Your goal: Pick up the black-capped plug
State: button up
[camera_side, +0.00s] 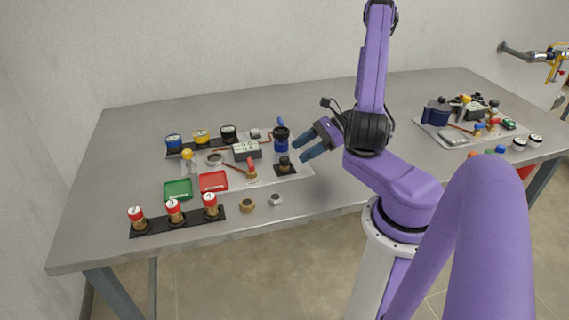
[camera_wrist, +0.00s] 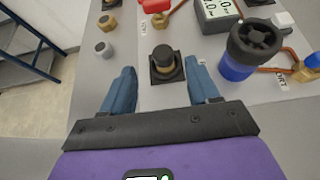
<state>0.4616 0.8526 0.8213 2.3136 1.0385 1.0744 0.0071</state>
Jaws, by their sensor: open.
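The black-capped plug (camera_side: 284,161) has a brass body and stands upright on a small black square base (camera_side: 285,171) at the right front of the white board. In the wrist view the plug (camera_wrist: 163,55) sits just beyond the fingertips and about midway between them. My gripper (camera_side: 305,147) is open, with two blue fingers pointing at the plug from the right and slightly above. In the wrist view the open gripper (camera_wrist: 159,78) shows one finger on each side, with a gap to the plug. Nothing is held.
A blue valve with a black knob (camera_wrist: 250,50) stands close on the right in the wrist view. A brass nut (camera_side: 246,205) and a grey nut (camera_side: 276,200) lie on the table in front. Red-capped plugs (camera_side: 173,210) stand in a black rack. The table's front strip is mostly clear.

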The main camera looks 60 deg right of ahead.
aim_at(287, 158)
jog(key=shift+x, duration=2.55)
jog(key=shift+w+r, duration=0.1)
jog(key=shift+w, duration=0.05)
grip_shut()
